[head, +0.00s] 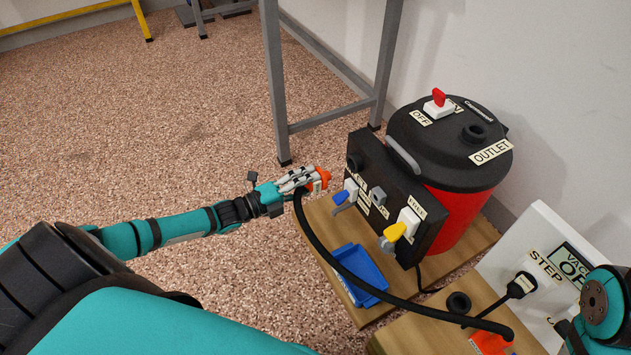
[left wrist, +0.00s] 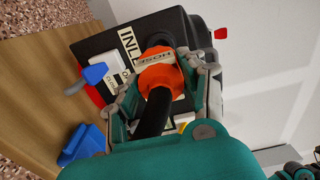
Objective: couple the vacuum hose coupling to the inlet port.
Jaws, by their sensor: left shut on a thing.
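My left gripper (head: 315,180) is shut on the orange hose coupling (head: 324,177), with the black hose (head: 318,237) hanging from it. The inlet port (head: 354,162) is a black round opening on the upper left of the black panel on the red vacuum (head: 457,217). In the head view the coupling is left of the port, with a small gap between them. In the left wrist view the coupling (left wrist: 162,76), labelled HOSE, sits between the fingers, in front of the dark inlet port (left wrist: 158,41) and partly covering it. My right gripper is not in view.
The panel has a blue-handled valve (head: 343,197) and a yellow-handled valve (head: 396,233). A blue tray (head: 359,275) lies on the wooden board below. The hose runs over the tray's side towards a white box (head: 543,262) at lower right. A grey table leg (head: 275,90) stands behind.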

